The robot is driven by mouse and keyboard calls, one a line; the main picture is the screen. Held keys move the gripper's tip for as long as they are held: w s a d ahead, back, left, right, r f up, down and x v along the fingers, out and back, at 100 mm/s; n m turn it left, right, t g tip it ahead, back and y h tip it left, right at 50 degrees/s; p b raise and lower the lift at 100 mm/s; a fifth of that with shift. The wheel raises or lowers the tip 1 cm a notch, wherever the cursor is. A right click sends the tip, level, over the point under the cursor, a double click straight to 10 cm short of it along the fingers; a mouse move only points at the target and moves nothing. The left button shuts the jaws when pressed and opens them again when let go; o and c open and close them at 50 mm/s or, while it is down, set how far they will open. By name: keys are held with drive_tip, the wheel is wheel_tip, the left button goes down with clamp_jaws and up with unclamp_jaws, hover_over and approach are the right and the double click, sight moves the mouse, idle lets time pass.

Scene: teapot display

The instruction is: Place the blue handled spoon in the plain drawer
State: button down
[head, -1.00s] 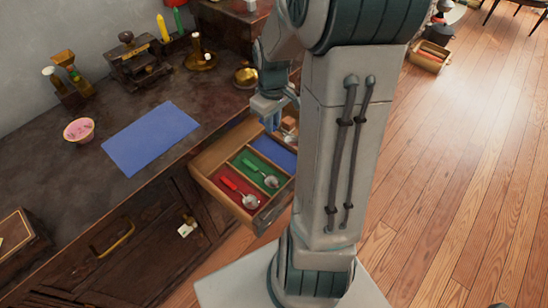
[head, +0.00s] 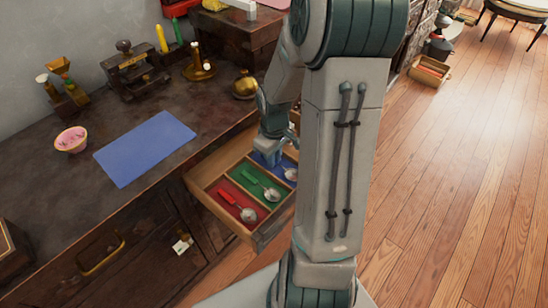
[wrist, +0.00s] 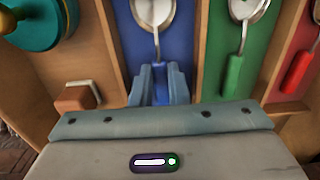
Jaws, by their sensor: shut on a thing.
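The drawer (head: 215,205) is pulled open below the counter and divided into red, green, blue and plain wood compartments. My gripper (wrist: 160,80) is shut on the handle of the blue handled spoon (wrist: 153,14), over the blue compartment (wrist: 184,50). The spoon's metal bowl also shows in the head view (head: 290,173); its handle is mostly hidden by the fingers. I cannot tell whether it touches the drawer floor. The plain compartment (wrist: 105,65) is left of the blue one in the wrist view. My gripper also shows in the head view (head: 270,155).
A green handled spoon (wrist: 235,70) and a red handled spoon (wrist: 298,70) lie in their matching compartments. A brown block (wrist: 77,97) and a teal round thing (wrist: 45,22) are at the plain side. Thin wooden dividers separate the compartments. A blue mat (head: 145,148) lies on the counter.

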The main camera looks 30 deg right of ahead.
drive_tip(key=shift+f, duration=0.1)
drive_tip(key=c, duration=1.4)
unclamp_jaws()
wheel_tip(320, 180, up, 11)
drive_tip(key=p, duration=0.4)
drive_tip(key=s+a+r+m+t, duration=0.1)
drive_tip(key=s+a+r+m, duration=0.3)
drive_tip(key=s+a+r, duration=0.4)
drive_tip(key=s+a, duration=0.3)
drive_tip(key=s, duration=0.1)
drive_tip(key=shift+a, duration=0.3)
